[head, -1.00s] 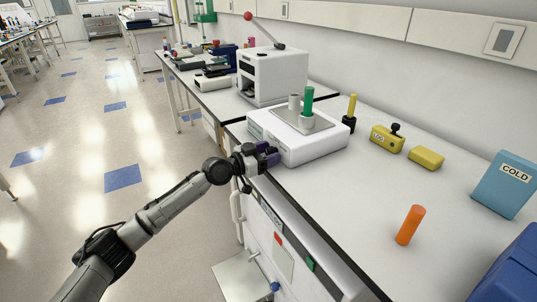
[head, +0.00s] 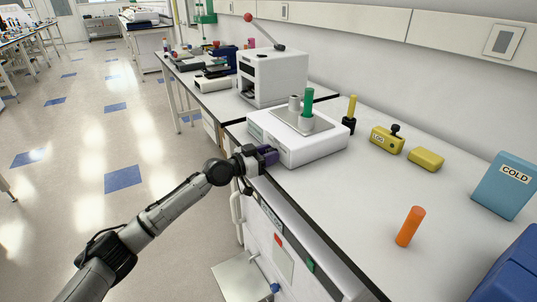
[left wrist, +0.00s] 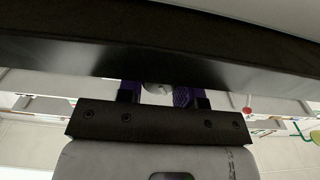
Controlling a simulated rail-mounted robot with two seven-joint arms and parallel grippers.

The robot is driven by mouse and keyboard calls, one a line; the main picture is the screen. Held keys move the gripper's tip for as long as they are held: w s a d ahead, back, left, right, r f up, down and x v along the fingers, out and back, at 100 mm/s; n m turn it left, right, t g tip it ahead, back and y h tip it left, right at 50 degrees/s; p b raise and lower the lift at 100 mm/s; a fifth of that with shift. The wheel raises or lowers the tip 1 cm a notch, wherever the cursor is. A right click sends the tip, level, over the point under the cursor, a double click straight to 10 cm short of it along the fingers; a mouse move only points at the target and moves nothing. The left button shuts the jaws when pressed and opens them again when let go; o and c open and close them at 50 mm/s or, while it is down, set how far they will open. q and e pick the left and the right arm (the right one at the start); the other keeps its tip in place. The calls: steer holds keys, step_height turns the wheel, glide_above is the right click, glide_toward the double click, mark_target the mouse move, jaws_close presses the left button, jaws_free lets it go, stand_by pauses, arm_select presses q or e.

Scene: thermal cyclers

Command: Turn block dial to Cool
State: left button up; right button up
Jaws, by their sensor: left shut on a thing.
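The white block heater (head: 318,152) stands on the bench, with a grey top plate holding a green-capped tube (head: 309,98) and pale cylinders. My left gripper (head: 270,155) reaches its front face from the left, at the bench's front edge. Its purple fingers are shut on a small pale knob, the block dial (left wrist: 157,88), which shows between them in the left wrist view. The fingers and wrist hide the dial in the head view. No dial markings or pointer can be read. My right gripper is not in view.
A white machine (head: 272,77) with a red-ball lever stands behind the heater. To the right are yellow blocks (head: 426,159), an orange cylinder (head: 410,226) and a blue COLD box (head: 505,185). The dark bench edge runs just below my left gripper.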

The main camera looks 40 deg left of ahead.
arm_select(q)
steer(key=n, duration=0.2)
steer(key=shift+n+p, duration=0.4)
steer(key=o, duration=0.9)
steer(key=shift+s+a, duration=0.2)
steer(key=shift+s, duration=0.25)
steer(key=shift+p+v, duration=0.5)
steer(key=shift+v, duration=5.9)
